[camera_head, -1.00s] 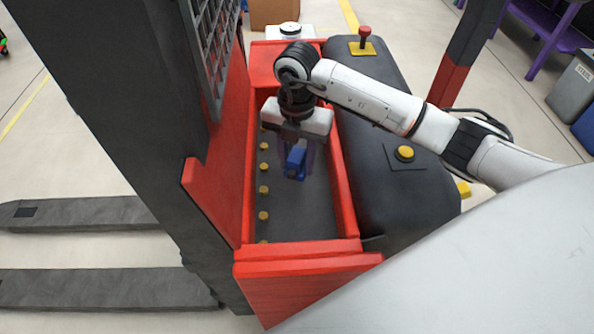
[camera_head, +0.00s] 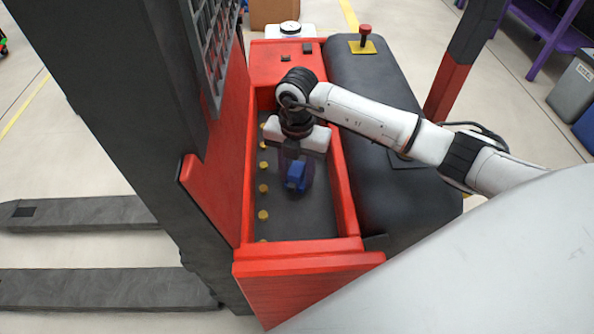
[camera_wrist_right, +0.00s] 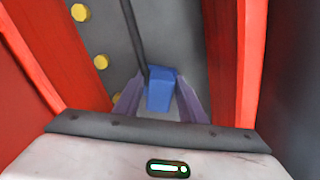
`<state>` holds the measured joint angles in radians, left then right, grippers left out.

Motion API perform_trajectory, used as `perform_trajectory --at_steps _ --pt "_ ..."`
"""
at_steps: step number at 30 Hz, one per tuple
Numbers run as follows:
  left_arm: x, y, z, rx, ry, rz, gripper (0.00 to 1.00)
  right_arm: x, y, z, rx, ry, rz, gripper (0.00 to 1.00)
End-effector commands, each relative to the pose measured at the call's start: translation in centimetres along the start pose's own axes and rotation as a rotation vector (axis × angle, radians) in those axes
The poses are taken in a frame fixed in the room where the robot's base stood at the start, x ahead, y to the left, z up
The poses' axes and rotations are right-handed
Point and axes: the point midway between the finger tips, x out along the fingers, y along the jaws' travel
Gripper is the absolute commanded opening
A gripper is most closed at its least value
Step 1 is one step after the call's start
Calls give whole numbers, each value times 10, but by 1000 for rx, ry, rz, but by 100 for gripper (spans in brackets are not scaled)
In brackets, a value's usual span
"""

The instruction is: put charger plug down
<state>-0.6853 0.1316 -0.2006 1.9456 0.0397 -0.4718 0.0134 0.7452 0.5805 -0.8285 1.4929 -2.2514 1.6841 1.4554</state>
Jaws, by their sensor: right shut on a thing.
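The charger plug (camera_head: 297,176) is blue and sits between the fingers of my right gripper (camera_head: 294,184), which is shut on it. Gripper and plug are inside the red-walled compartment of the forklift, over its dark floor. In the right wrist view the plug (camera_wrist_right: 161,90) shows between the two purple-grey fingers (camera_wrist_right: 160,100), with a dark cable beside it running up out of the picture. I cannot tell whether the plug touches the floor. My left gripper is not in view.
Red walls (camera_head: 344,190) stand close on both sides of the gripper. Yellow round studs (camera_head: 263,189) line the compartment's left side. A black cover (camera_head: 400,210) lies to the right, with a red knob (camera_head: 365,31) at its far end. The near floor of the compartment is bare.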

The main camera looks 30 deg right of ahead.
Motion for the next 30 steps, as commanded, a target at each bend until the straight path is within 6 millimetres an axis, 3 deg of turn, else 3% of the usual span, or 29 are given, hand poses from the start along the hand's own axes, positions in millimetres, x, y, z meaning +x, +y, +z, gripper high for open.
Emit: perform_trajectory --at_steps 3,4,7,19,23,30 --pt "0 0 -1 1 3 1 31 1 0 0 0 0 0 1" --pt "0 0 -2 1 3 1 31 1 0 0 0 0 0 39" --pt "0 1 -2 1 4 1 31 1 0 0 0 0 0 55" --pt "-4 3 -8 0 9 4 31 -8 0 0 0 -1 2 56" --pt "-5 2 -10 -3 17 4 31 -27 1 1 -1 -4 4 56" --pt "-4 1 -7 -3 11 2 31 -81 1 1 0 -4 4 56"
